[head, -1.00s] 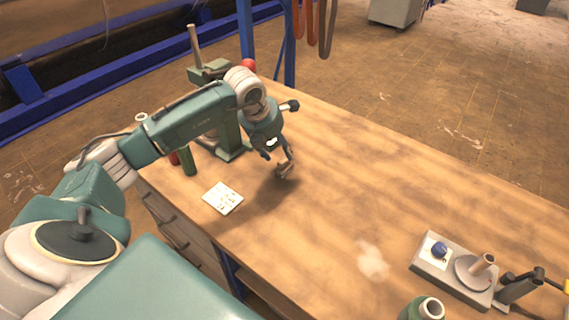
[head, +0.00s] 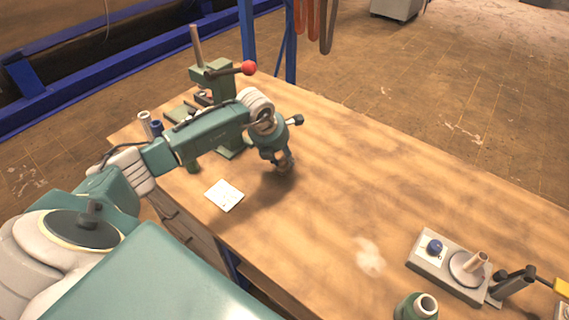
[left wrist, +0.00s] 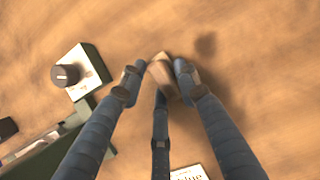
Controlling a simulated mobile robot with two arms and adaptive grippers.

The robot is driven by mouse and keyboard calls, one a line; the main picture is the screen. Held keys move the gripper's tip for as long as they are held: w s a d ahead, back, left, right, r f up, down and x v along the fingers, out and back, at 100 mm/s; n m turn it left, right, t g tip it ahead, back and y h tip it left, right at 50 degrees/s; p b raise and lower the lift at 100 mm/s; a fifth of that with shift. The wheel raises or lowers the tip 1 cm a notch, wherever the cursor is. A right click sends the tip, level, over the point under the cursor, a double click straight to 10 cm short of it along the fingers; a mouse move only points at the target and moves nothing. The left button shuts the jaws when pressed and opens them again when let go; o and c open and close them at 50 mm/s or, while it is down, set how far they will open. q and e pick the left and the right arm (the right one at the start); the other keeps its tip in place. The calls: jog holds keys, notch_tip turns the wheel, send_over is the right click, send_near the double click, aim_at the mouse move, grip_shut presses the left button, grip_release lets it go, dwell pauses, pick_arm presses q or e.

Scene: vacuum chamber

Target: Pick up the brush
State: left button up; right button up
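The brush is probably the small tan and brown object (left wrist: 163,72) between my left gripper's fingertips in the left wrist view. My fingers hide part of it, and its bristles cannot be made out. My left gripper (left wrist: 160,78) has one finger on each side of it and a third below. The right finger looks close against it; contact on the left is unclear. In the head view my left gripper (head: 285,167) points down close over the workbench (head: 360,190). My right gripper is not in view.
A green press with a red knob (head: 249,68) stands behind my left arm. A white card (head: 224,196) lies near the front edge. A grey device with a blue knob (head: 434,246) and a green spool (head: 417,307) are at the right. The bench middle is clear.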

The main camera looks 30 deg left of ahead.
pick_arm(q)
jog(key=shift+r, duration=0.15)
jog(key=shift+r+b, duration=0.55)
jog(key=shift+r, duration=0.05)
jog(key=shift+b+v, duration=0.65)
jog(key=shift+v, duration=0.3)
jog(key=s+b, duration=0.1)
jog(key=s, duration=0.4)
jog(key=s+a+b, duration=0.1)
jog(key=s+b, duration=0.1)
jog(key=s, duration=0.2)
jog(key=s+b, duration=0.2)
jog(key=s, duration=0.3)
jog(key=shift+s+a, duration=0.2)
jog(key=shift+s, duration=0.15)
jog(key=shift+s+r+b, duration=0.2)
jog(key=shift+s+b, duration=0.25)
jog(key=shift+s, duration=0.85)
jog(key=shift+o, duration=1.3)
jog(key=shift+w, duration=0.1)
jog(key=shift+c, duration=0.5)
